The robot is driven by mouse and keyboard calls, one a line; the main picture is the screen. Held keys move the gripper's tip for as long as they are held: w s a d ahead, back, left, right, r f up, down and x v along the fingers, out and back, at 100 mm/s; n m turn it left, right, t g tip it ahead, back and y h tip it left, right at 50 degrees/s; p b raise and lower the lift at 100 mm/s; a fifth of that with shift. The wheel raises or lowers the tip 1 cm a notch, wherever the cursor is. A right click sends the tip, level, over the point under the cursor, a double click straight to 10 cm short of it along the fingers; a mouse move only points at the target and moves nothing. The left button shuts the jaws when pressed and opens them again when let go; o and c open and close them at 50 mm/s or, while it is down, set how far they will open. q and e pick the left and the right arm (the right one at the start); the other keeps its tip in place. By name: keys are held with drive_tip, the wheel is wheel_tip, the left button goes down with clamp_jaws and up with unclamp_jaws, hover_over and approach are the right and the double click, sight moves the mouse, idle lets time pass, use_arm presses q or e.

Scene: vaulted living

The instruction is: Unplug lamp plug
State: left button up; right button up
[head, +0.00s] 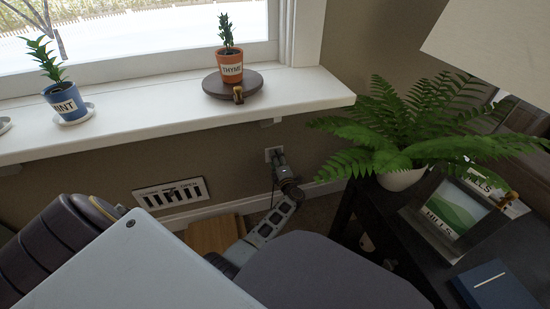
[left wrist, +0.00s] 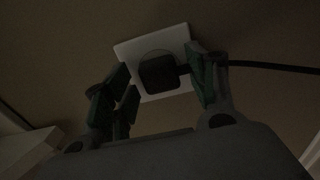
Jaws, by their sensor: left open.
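The wall outlet (head: 268,153) is a small white plate below the windowsill. It shows larger in the left wrist view (left wrist: 126,50), tilted. The black lamp plug (left wrist: 159,73) sits against the outlet face, and its dark cord (left wrist: 270,67) runs off to the right. My left gripper (head: 280,161) reaches to the outlet in the head view. In the left wrist view my left gripper (left wrist: 166,82) is open, with one green-padded finger left of the plug and one right of it, near the cord. Contact with the plug cannot be told. My right gripper is out of view.
The windowsill (head: 150,117) above holds a thyme pot (head: 230,70) and a mint pot (head: 62,97). To the right, a dark table (head: 385,209) holds a fern (head: 400,125) and a picture frame (head: 452,215); a lampshade (head: 495,40) hangs above.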

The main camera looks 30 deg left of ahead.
use_arm(q)
clamp_jaws()
idle(0.5)
drive_tip(key=shift+s+d+p, duration=0.35)
drive_tip(key=shift+s+d, duration=0.15)
drive_tip(key=shift+d, duration=0.05)
drive_tip(key=shift+p+v, duration=0.4)
drive_tip(key=shift+v, duration=0.5)
drive_tip(key=shift+p+v, duration=0.5)
drive_tip(key=shift+v, duration=0.85)
drive_tip(key=shift+d, duration=0.1)
drive_tip(key=shift+o, duration=0.3)
unclamp_jaws()
drive_tip(key=shift+d+f, duration=0.1)
